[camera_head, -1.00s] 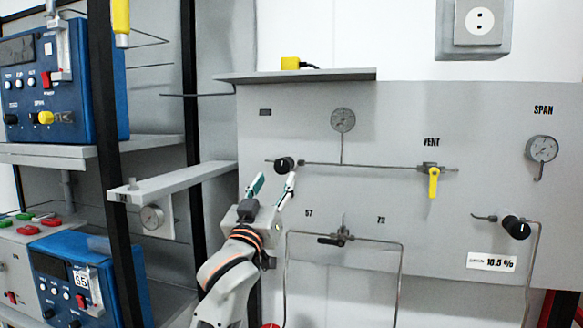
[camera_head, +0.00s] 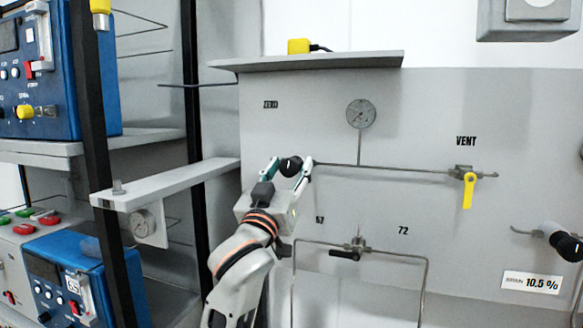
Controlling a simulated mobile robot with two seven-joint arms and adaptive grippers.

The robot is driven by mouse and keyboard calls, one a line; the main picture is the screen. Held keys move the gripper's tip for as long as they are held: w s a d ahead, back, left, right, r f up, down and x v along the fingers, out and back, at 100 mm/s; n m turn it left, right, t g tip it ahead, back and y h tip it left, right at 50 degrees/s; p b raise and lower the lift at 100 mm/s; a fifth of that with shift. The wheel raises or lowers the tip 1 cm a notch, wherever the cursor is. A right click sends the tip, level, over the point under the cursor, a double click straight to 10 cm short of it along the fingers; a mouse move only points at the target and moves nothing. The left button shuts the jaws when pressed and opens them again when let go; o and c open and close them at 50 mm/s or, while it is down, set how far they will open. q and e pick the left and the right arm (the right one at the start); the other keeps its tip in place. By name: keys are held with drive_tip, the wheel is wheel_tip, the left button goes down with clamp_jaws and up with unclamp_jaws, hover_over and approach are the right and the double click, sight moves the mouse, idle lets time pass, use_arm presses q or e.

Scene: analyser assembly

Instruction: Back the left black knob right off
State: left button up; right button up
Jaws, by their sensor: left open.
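The left black knob (camera_head: 291,166) sits at the left end of the horizontal pipe on the grey panel (camera_head: 420,110). My left gripper (camera_head: 288,170) is open, with its fingertips around the knob, one on each side. I cannot tell whether the fingers touch it. Another black knob (camera_head: 566,246) is at the right edge of the view, on a bent pipe. My right gripper is not in view.
A yellow VENT handle (camera_head: 468,190) hangs right of a round gauge (camera_head: 361,114). A black lever valve (camera_head: 346,254) sits below. A shelf (camera_head: 310,61) juts out above. Blue instruments (camera_head: 40,75) and a black rack post (camera_head: 95,150) stand at the left.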

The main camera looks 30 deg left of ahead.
use_arm(q)
drive_tip(key=c, duration=1.1)
drive_tip(key=shift+n, duration=0.4)
drive_tip(key=shift+n+y, duration=0.6)
drive_tip(key=shift+n, duration=0.1)
drive_tip(key=o, duration=1.1)
